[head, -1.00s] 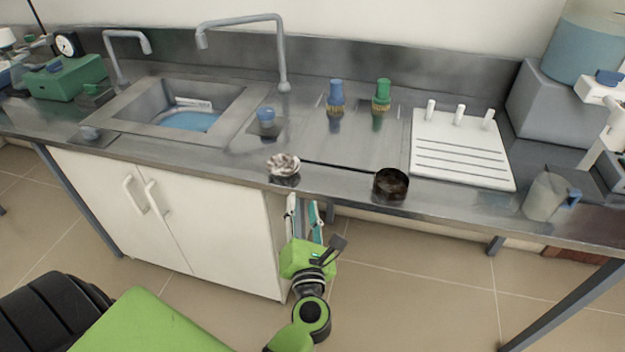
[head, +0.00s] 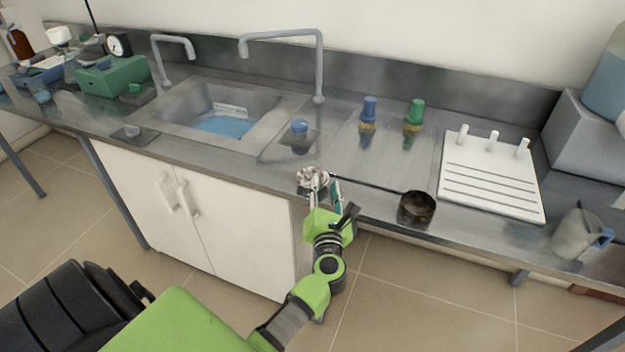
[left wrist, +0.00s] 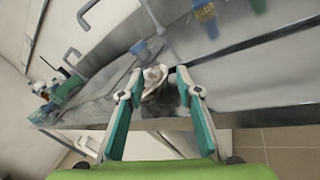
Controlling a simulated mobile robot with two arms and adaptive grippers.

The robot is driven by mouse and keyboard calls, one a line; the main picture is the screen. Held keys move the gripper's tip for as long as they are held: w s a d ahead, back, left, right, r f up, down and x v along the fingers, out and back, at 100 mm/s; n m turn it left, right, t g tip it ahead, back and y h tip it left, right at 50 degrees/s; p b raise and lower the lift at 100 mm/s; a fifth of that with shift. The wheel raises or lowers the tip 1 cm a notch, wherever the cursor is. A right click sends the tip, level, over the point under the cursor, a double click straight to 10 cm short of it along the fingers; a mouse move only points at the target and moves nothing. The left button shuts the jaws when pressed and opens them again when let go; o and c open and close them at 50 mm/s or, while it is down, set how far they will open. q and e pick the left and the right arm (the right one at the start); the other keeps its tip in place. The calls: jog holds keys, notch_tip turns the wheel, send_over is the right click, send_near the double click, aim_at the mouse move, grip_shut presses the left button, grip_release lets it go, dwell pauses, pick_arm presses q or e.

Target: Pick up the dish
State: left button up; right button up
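A small pale, brown-flecked dish (head: 313,178) with a ruffled rim sits near the front edge of the metal counter (head: 262,175). My left gripper (head: 325,186) is at the counter edge, close to the dish, with its fingers apart. In the left wrist view the dish (left wrist: 154,80) shows between the tips of the open left gripper (left wrist: 152,82). I cannot tell whether a finger touches it. My right gripper is not in view.
A dark round pan (head: 416,207) with a long thin handle lies to the right of the dish. A white rack board (head: 490,185) and a grey jug (head: 578,235) stand further right. A sink (head: 225,112) with taps is to the left.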

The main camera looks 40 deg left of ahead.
pick_arm(q)
jog(key=shift+x, duration=1.1)
jog(key=shift+s, duration=0.1)
jog(key=shift+d, duration=0.1)
grip_shut()
